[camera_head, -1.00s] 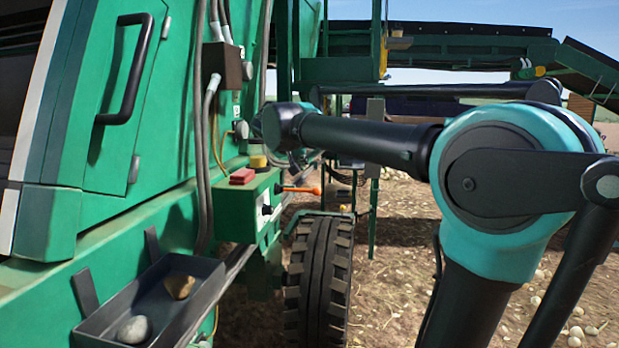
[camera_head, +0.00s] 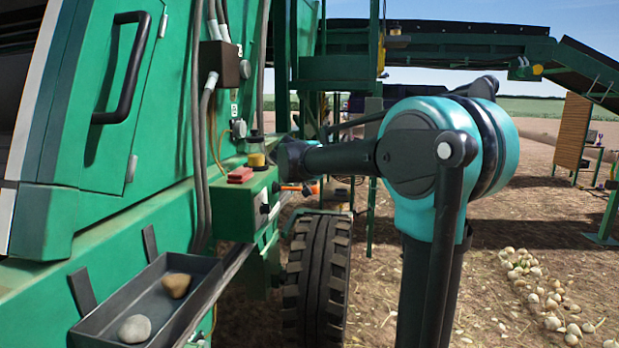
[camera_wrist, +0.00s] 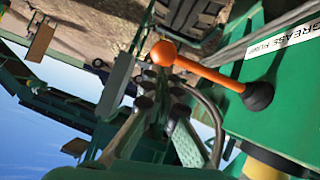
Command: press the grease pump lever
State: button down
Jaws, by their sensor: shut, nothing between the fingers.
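The orange grease pump lever (camera_wrist: 212,73) shows in the wrist view. Its round knob is at the left end and its black boot (camera_wrist: 258,96) sits on the green box. A white "GREASE PUMP" label (camera_wrist: 298,38) is beside it. In the head view a part of the orange lever (camera_head: 292,188) sticks out from the green box (camera_head: 236,207), below my dark wrist. My gripper (camera_wrist: 160,82) is shut and empty, its tips close to the knob in the wrist view. I cannot tell whether they touch it. In the head view the fingers are hidden behind my arm.
On the box are a red block (camera_head: 240,174) and a clear reservoir with yellow contents (camera_head: 256,152). A tray (camera_head: 190,318) with two stones, a large tyre (camera_head: 318,265) and hoses (camera_head: 197,130) are close by. Onions (camera_head: 540,295) lie on open ground to the right.

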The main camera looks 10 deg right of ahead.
aim_at(314, 191)
jog(key=shift+f, duration=0.1)
dwell(0.3)
jog(key=shift+s+d+f+m+t+y, duration=0.15)
jog(key=shift+f+m+y, duration=0.25)
jog(key=shift+f, duration=0.35)
jog(key=shift+w+d+f+m+t+y, duration=0.15)
jog(key=shift+f+m+y, duration=0.15)
jog(key=shift+f+y, duration=0.35)
jog(key=shift+a+f+m+t+y, duration=0.2)
jog(key=shift+f+m+y, duration=0.3)
jog(key=shift+f, duration=0.7)
jog(key=shift+a+f+m+t+y, duration=0.15)
jog(key=shift+f+m+y, duration=0.35)
jog(key=shift+f, duration=0.7)
jog(key=shift+d, duration=0.1)
